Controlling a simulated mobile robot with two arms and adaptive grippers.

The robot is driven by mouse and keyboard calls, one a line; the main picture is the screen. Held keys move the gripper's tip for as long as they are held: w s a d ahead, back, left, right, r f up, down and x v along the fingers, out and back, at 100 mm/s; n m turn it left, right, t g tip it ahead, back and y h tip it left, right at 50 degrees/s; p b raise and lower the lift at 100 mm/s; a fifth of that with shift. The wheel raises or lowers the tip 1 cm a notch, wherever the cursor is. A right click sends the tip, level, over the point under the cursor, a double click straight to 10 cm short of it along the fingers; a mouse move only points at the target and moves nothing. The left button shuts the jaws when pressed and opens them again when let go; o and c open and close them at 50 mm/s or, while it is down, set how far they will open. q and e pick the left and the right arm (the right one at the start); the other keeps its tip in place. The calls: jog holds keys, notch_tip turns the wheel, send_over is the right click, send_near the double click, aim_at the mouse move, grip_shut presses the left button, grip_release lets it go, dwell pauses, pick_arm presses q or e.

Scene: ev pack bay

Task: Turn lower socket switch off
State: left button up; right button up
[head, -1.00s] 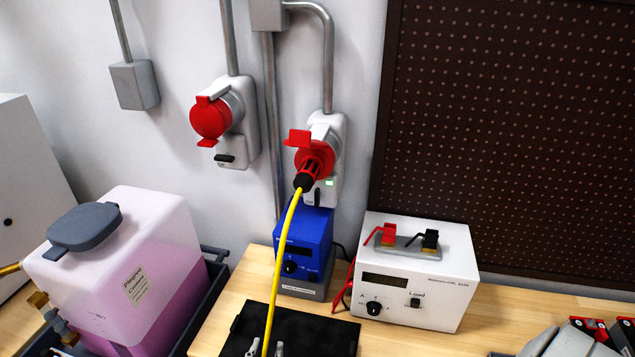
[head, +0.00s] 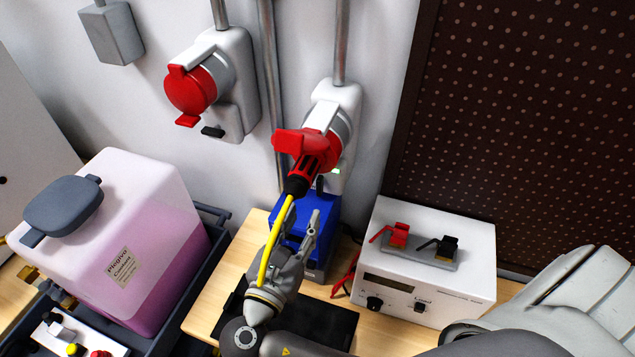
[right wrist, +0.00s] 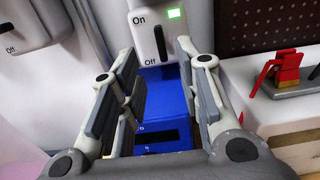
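The lower socket (head: 340,95) is the right-hand one on the wall, with a red plug (head: 312,160) and yellow cable in it. In the right wrist view its switch (right wrist: 160,43) is a black upright lever between "On" above and "Off" below. A green light (right wrist: 174,13) glows beside "On". My right gripper (head: 300,222) is below the plug, pointing up at the socket. Its fingers (right wrist: 157,62) are apart and empty, short of the switch. My left gripper is not in view.
A blue device (head: 325,215) stands under the socket. A white load box (head: 450,285) with red and black clamps is to its right. The other socket (head: 237,75) is up to the left, its switch by "Off". A pink coolant tank (head: 150,230) stands left.

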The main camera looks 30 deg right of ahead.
aim_at(318, 188)
jog(key=p+x, duration=0.1)
jog(key=x, duration=0.4)
jog(key=shift+w+d+r+p, duration=0.1)
jog(key=shift+w+d+p, duration=0.1)
jog(key=shift+d+p, duration=0.15)
jog(key=x, duration=0.2)
jog(key=shift+w+d+p, duration=0.25)
jog(key=shift+p, duration=0.15)
jog(key=shift+w, duration=0.1)
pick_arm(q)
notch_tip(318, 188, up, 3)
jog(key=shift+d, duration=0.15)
pick_arm(e)
grip_shut()
